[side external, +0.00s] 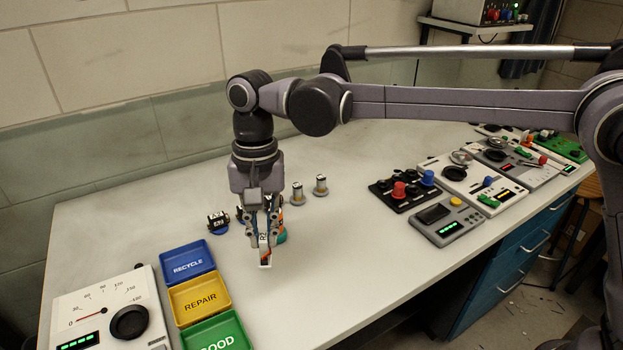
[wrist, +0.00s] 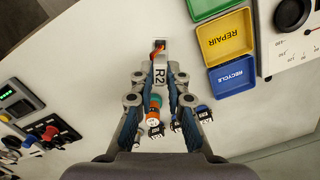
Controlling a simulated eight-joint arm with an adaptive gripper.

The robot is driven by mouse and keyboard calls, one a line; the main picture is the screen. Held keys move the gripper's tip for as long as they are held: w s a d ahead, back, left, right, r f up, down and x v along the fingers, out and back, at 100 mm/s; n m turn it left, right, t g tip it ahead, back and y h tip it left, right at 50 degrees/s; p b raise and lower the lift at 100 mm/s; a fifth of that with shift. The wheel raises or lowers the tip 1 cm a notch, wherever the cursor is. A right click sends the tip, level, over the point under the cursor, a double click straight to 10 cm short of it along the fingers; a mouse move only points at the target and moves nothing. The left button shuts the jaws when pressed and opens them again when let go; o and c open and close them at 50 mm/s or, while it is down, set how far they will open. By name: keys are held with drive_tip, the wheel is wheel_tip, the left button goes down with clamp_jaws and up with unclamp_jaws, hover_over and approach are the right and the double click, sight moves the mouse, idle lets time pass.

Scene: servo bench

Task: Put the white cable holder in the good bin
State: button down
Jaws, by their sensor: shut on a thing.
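A white holder marked R2 (side external: 265,258), with an orange part at one end, is the likely white cable holder. It also shows in the wrist view (wrist: 160,73). My gripper (side external: 264,235) is shut on it and holds it upright; whether it touches the bench is unclear. In the wrist view, the fingers of my gripper (wrist: 160,82) close on its two sides. The green good bin (side external: 216,334) is at the lower left, cut off by the frame edge. It also shows at the top of the wrist view (wrist: 208,6).
The yellow repair bin (side external: 199,299) and blue recycle bin (side external: 187,262) line up behind the good bin. A gauge panel (side external: 104,318) stands left. An orange-teal part (wrist: 153,110) and several small parts (side external: 218,222) lie near my gripper. Control boxes (side external: 447,221) stand right. The front middle bench is clear.

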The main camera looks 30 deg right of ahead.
drive_tip(key=s+a, duration=0.2)
drive_tip(key=a, duration=0.1)
hover_over(217, 346)
drive_tip(key=shift+n, duration=0.3)
drive_tip(key=shift+f, duration=5.5)
drive_tip(key=shift+f, duration=0.1)
drive_tip(key=c, duration=1.3)
unclamp_jaws()
drive_tip(key=shift+c, duration=0.2)
